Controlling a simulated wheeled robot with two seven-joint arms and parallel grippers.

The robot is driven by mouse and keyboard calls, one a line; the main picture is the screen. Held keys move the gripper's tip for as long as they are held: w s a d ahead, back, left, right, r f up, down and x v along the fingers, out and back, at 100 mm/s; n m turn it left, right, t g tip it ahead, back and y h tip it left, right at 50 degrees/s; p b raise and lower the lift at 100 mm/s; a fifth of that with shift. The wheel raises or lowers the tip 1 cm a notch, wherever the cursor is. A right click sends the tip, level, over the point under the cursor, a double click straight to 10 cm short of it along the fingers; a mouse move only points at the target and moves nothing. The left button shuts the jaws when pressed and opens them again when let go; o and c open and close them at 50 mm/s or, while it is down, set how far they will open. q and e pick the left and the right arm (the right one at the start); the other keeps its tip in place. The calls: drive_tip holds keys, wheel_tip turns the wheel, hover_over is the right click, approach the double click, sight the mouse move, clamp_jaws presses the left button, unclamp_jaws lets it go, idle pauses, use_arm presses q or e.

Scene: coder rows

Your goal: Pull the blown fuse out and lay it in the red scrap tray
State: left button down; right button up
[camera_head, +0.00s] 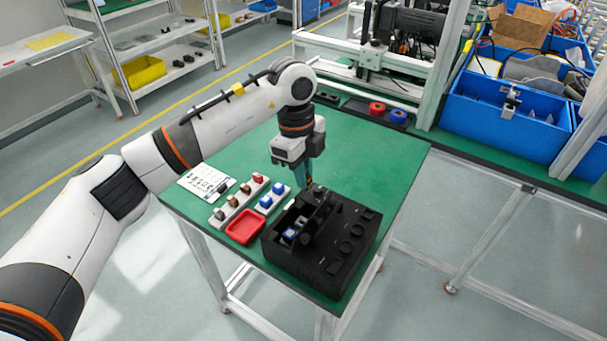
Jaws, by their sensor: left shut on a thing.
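My left gripper (306,182) points down over the back end of the black fuse box (340,262). It is shut on a small fuse, mostly hidden by the fingers; only a dark brownish bit shows at the tips. I cannot tell whether the fuse is still seated in the box. A blue-and-white fuse (289,235) sits in the box's open slot area. The red scrap tray (244,227) lies left of the box and looks empty. My right gripper is out of view.
A white rack (238,201) with several small fuses and a white holder with blue fuses (265,201) stand behind the tray. A printed card (204,182) lies at the left edge. Red and blue round items (377,108) sit at the back. The green tabletop's right side is clear.

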use_arm(q)
drive_tip(key=shift+r+p, duration=1.25)
drive_tip(key=shift+r, duration=1.05)
